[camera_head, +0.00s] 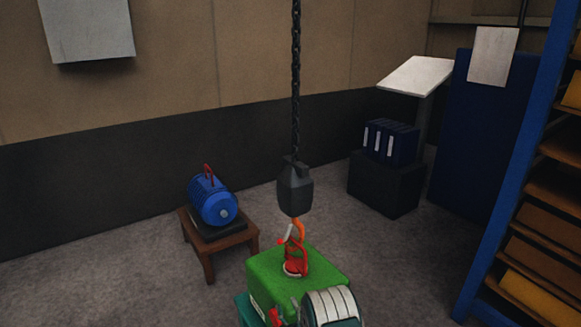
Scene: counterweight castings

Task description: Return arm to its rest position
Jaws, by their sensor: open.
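My gripper and arm do not show clearly anywhere in the head view. A green block-shaped casting (272,282) stands at the bottom centre, with a red lifting eye (296,266) on its top. An orange hook (299,230) with a pale latch hangs from a dark hook block (295,188) on a black chain (296,70). The hook is at the red eye and appears engaged with it. A grey banded round part (330,306) with a teal edge sits at the casting's front right, cut off by the frame.
A blue motor (211,202) with a red eye sits on a wooden stool (211,262) to the left. A black box (385,187) with blue binders (392,142) stands behind right. A blue-framed shelf (510,170) bounds the right. Grey floor (90,275) is clear at left.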

